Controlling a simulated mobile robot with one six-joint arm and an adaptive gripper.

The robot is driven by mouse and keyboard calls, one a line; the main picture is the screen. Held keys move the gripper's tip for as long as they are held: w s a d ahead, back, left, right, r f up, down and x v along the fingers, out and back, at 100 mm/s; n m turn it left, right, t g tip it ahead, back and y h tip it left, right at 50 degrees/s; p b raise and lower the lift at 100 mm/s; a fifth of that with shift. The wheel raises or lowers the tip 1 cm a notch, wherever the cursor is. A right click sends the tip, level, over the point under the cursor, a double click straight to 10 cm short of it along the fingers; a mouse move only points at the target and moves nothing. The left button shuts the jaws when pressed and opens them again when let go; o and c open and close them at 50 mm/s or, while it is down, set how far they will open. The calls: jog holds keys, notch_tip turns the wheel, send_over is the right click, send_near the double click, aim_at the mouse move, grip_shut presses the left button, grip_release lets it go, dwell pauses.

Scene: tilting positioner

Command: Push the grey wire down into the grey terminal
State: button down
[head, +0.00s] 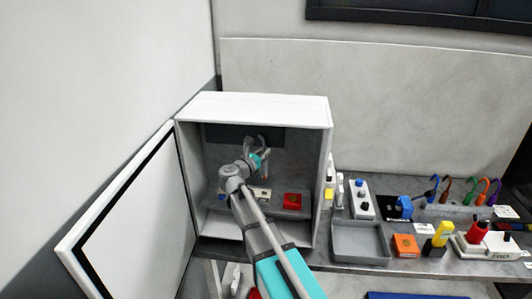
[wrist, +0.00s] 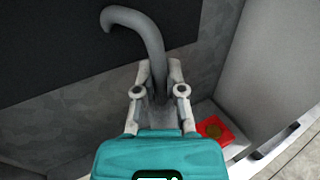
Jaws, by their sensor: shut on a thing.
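The grey wire (wrist: 150,38) is a thick hooked piece; its curved end rises above my gripper (wrist: 159,92) in the wrist view. My gripper is shut on its lower part. In the head view my gripper (head: 265,158) is inside the open white cabinet (head: 255,104), in front of its dark back panel, and the wire is small there. I cannot pick out the grey terminal; my arm covers part of the cabinet's shelf. The wire's lower end is hidden between the fingers.
A red block (head: 292,201) sits on the cabinet shelf, right of my arm; it also shows in the wrist view (wrist: 214,130). The cabinet door (head: 135,215) stands open at left. A grey tray (head: 360,258) and several coloured hooked wires (head: 484,188) are on the bench at right.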

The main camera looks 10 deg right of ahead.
aim_at(264, 174)
jog(key=shift+w+f+b, duration=0.15)
jog(key=shift+f+b, duration=0.9)
jog(key=shift+f, duration=0.05)
jog(key=shift+f+b, duration=1.8)
jog(key=shift+a+f+b, duration=0.1)
jog(key=shift+f+b, duration=1.95)
jog(key=shift+f, duration=0.05)
dwell(0.4)
jog(key=c, duration=0.6)
grip_release()
jog(key=shift+c, duration=0.2)
jog(key=v, duration=1.2)
jog(key=shift+r, duration=0.15)
